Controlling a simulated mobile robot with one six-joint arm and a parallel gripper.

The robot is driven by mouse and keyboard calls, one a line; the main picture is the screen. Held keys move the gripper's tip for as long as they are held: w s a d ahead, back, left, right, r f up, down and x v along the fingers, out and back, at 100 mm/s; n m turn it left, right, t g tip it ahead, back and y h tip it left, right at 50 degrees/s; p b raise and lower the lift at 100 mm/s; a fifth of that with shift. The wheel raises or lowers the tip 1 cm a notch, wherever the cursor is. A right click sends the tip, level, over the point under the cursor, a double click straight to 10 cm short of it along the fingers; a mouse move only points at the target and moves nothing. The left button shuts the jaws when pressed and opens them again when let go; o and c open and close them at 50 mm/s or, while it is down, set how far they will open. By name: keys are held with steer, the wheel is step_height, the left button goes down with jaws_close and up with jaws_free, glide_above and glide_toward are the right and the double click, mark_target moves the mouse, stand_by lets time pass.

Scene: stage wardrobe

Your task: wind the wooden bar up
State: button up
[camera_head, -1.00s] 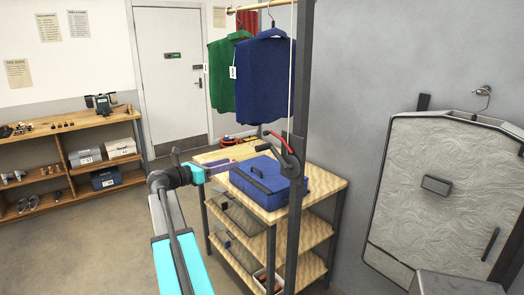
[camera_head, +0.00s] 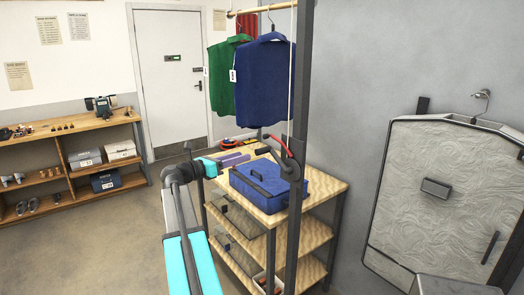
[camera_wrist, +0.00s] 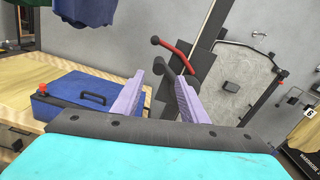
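The wooden bar (camera_head: 255,8) runs along the top of the head view, carrying a green and a blue garment. A pale cord (camera_head: 291,80) hangs beside the dark upright post (camera_head: 299,110). Dark parts show beyond the gap in the wrist view; I cannot tell which is the crank's grip.
A blue case (camera_head: 268,184) lies on the wooden shelf table (camera_head: 328,187), close below my gripper. A workbench (camera_head: 70,133) stands at the left. The floor between is clear.

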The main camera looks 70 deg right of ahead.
mark_target(268, 149)
steer(key=p+x, duration=0.2)
steer(key=x, duration=0.8)
steer(key=shift+s+d, duration=0.15)
steer(key=shift+d, duration=0.2)
